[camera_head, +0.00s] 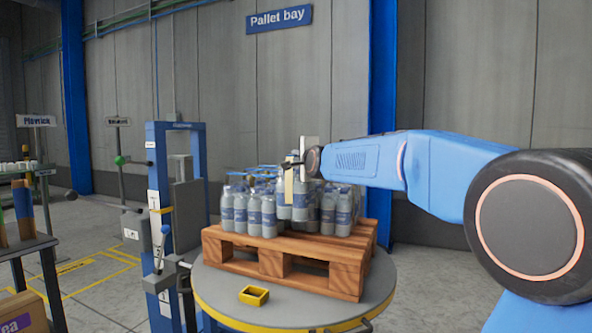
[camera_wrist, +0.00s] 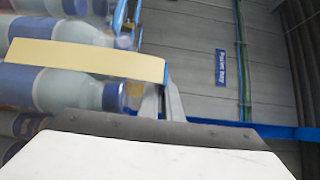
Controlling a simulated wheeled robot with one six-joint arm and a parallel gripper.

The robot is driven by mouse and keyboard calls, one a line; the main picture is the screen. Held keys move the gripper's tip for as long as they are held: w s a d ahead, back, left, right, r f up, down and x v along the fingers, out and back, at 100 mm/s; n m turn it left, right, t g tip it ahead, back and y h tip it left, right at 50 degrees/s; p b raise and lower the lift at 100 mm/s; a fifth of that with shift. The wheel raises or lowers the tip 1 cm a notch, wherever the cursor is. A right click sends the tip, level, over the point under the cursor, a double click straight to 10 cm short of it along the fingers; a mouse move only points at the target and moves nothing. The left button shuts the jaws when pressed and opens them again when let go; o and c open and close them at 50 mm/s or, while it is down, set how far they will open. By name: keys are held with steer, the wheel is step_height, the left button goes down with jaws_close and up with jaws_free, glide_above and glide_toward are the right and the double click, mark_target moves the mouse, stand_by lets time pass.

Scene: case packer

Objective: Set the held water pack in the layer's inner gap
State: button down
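My gripper (camera_head: 296,180) is above the right-middle of the bottle layer, its pale finger plates pointing down. It appears shut on a water pack (camera_head: 300,206), whose clear, blue-labelled bottles stand slightly higher than their neighbours. In the wrist view a cream finger (camera_wrist: 85,60) lies across bottles of the pack (camera_wrist: 60,88) at the left. Other water packs (camera_head: 240,212) stand upright on the wooden pallet (camera_head: 283,262), left and right of the held one. The inner gap is hidden behind bottles and gripper, and I cannot tell if the pack's base touches the pallet.
The pallet rests on a round turntable (camera_head: 230,295) with a yellow rim. A small yellow tray (camera_head: 254,296) lies on its front. A blue-framed post (camera_head: 160,220) stands close at the left. The pallet's front edge is bare wood.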

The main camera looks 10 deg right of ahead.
mark_target(297, 177)
steer(key=shift+f, duration=3.75)
steer(key=c, duration=2)
jaws_free()
steer(key=shift+w+f, duration=0.15)
steer(key=shift+s, duration=0.3)
steer(key=s, duration=0.7)
steer(key=s+d, duration=0.1)
steer(key=s, duration=0.3)
steer(key=shift+s, duration=0.3)
steer(key=s+d+f+n+g, duration=0.2)
steer(key=s+f+n+g, duration=0.2)
steer(key=s+f, duration=0.6)
steer(key=s+d+f+n+g, duration=0.2)
steer(key=s+f+n+g, duration=0.2)
steer(key=s, duration=1.5)
steer(key=s+d+f+n+g+h, duration=0.1)
steer(key=s+d+f+n+g, duration=0.1)
steer(key=s+f+n+g, duration=0.3)
steer(key=shift+s+f+n, duration=0.7)
steer(key=shift+s+f, duration=1.1)
steer(key=shift+f, duration=0.45)
steer(key=shift+s+f+n, duration=0.7)
steer(key=shift+s+f, duration=1.05)
steer(key=shift+f, duration=0.45)
steer(key=shift+s+f+n, duration=0.7)
steer(key=shift+s+f, duration=1.1)
steer(key=shift+f, duration=0.45)
